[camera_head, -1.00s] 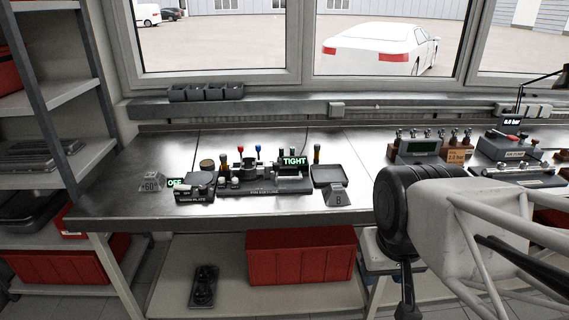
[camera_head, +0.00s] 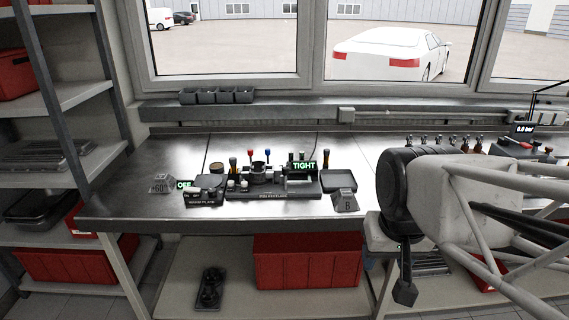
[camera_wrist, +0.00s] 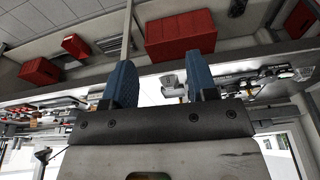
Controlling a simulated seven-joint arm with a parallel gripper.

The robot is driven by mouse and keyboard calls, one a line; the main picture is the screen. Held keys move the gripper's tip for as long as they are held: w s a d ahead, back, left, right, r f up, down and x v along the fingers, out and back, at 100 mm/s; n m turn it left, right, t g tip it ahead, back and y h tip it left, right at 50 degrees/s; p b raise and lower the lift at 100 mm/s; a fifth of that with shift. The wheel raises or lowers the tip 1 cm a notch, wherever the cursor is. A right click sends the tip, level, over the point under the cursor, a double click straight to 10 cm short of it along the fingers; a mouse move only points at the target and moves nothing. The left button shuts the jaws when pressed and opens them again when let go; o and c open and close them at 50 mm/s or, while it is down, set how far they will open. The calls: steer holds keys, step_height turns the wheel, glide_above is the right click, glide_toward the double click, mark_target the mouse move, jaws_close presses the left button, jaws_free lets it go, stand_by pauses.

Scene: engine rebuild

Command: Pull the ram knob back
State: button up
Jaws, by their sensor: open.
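A dark fixture (camera_head: 308,193) stands on the bench, left of centre in the head view. It carries small posts, a cylinder, red and blue knobs and a green display reading TIGHT (camera_head: 304,166). I cannot tell which small part is the ram knob. My gripper shows in the wrist view (camera_wrist: 162,82), its two blue fingers apart with nothing between them. It is well away from the fixture; my arm fills the right side of the head view.
A warming plate (camera_head: 203,198) with an OFF display sits left of the fixture. A grey block marked B (camera_head: 345,201) and a dark tray (camera_head: 339,180) are right of it. The steel bench (camera_head: 150,215) is bare along its front left. A red crate (camera_head: 308,262) is below.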

steer(key=w+a+r+m, duration=0.1)
steer(key=w+r, duration=0.1)
steer(key=w, duration=0.5)
steer(key=w+a+r+m, duration=0.1)
steer(key=w+r, duration=0.1)
steer(key=w, duration=0.4)
steer(key=m+g, duration=0.3)
steer(key=m, duration=0.3)
glide_above(286, 168)
steer(key=f, duration=0.9)
steer(key=shift+s+d+f, duration=0.15)
steer(key=shift+s+f, duration=0.25)
steer(key=shift+w+a+f, duration=0.2)
steer(key=shift+w+f, duration=0.1)
steer(key=shift+w, duration=0.15)
steer(key=shift+f, duration=0.15)
steer(key=shift+f, duration=3.75)
